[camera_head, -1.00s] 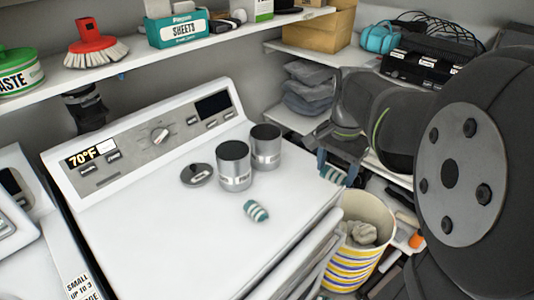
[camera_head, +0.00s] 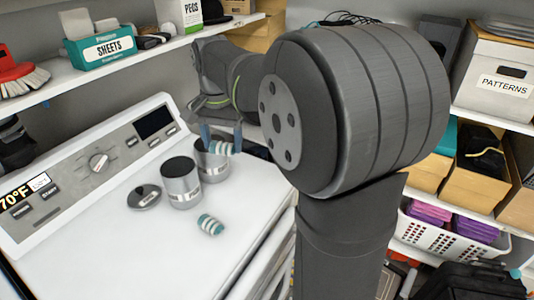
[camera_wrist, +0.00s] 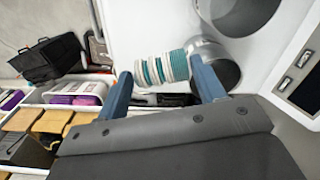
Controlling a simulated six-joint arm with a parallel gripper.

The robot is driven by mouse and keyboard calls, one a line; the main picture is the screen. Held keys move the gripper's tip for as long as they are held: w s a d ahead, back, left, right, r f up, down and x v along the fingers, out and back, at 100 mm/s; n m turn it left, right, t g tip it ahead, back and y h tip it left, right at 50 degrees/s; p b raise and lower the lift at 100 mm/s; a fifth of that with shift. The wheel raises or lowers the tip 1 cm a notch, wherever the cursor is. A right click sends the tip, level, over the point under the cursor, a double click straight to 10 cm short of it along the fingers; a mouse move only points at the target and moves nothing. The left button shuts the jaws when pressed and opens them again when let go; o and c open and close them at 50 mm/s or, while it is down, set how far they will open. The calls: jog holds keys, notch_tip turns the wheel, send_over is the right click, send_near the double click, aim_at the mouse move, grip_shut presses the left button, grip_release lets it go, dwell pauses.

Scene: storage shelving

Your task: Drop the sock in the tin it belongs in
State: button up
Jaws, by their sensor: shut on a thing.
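My gripper (camera_head: 221,138) is shut on a teal-and-white striped sock (camera_head: 221,148), which also shows between the two blue fingers in the wrist view (camera_wrist: 158,71). In the head view the sock overlaps the top of the right tin (camera_head: 212,170); I cannot tell whether it is inside the rim. The left tin (camera_head: 181,187) stands beside it, open and upright, with a label too small to read. A second striped sock roll (camera_head: 210,225) lies on the white machine top in front of the tins.
A dark round lid (camera_head: 144,197) lies left of the tins on the white machine (camera_head: 110,245). The control panel (camera_head: 90,170) rises behind. A shelf with a SHEETS box (camera_head: 100,47) hangs above. My arm hides much of the right side.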

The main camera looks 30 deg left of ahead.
jog(key=s+a+r+n, duration=0.3)
jog(key=s+a, duration=0.4)
jog(key=a, duration=0.4)
notch_tip(320, 180, down, 6)
jog(key=shift+d, duration=0.15)
jog(key=shift+w, duration=0.1)
jog(key=o, duration=1)
jog(key=shift+o, duration=0.2)
jog(key=shift+r, duration=0.1)
notch_tip(320, 180, up, 17)
jog(key=shift+r, duration=0.15)
